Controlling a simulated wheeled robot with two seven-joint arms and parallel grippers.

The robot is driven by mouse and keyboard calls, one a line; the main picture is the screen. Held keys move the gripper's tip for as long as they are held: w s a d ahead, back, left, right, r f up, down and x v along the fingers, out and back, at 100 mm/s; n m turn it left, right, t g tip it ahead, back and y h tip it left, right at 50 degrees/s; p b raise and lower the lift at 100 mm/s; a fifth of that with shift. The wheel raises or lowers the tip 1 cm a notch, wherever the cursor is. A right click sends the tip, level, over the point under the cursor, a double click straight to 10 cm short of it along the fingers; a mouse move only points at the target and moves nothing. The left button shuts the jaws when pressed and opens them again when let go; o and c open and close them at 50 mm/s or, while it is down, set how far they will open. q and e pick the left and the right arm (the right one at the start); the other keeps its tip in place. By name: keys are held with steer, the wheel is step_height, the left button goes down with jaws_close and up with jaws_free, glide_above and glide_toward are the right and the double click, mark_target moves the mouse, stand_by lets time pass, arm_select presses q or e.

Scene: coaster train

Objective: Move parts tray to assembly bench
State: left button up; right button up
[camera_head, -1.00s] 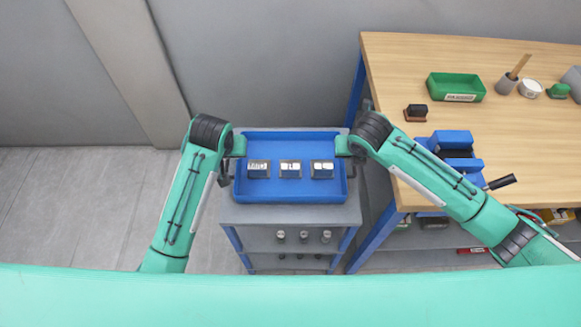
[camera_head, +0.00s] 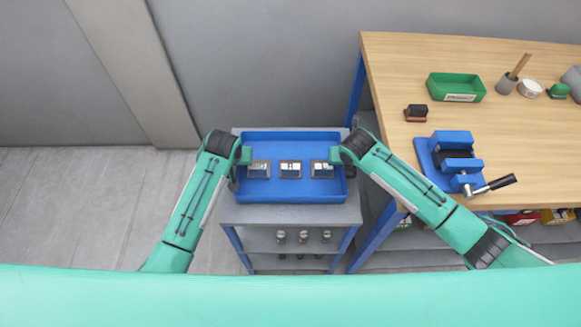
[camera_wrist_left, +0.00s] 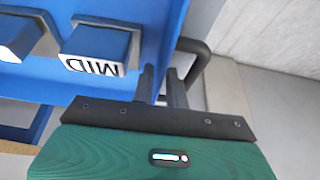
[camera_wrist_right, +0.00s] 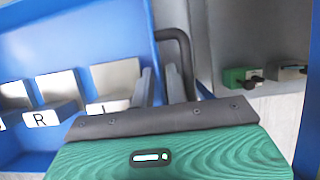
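Neither grip on the handles is clear.
The wooden assembly bench (camera_head: 400,75) stands to the right of the cart (camera_head: 290,215). On it are a green bin (camera_head: 455,87), a blue vise (camera_head: 450,160), a small dark block (camera_head: 415,113) and a grey cup (camera_head: 507,84). The bench's front-left area is bare.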

arm_select(q)
jaws_close()
arm_select(e)
jaws_close()
stand_by(0.9)
arm_select(q)
steer(key=shift+w+r, duration=0.15)
steer(key=shift+r, duration=0.05)
arm_select(e)
steer(key=shift+w+r, duration=0.15)
steer(key=shift+r, duration=0.05)
arm_select(q)
steer(key=shift+r, duration=0.1)
arm_select(e)
steer(key=shift+r, duration=0.1)
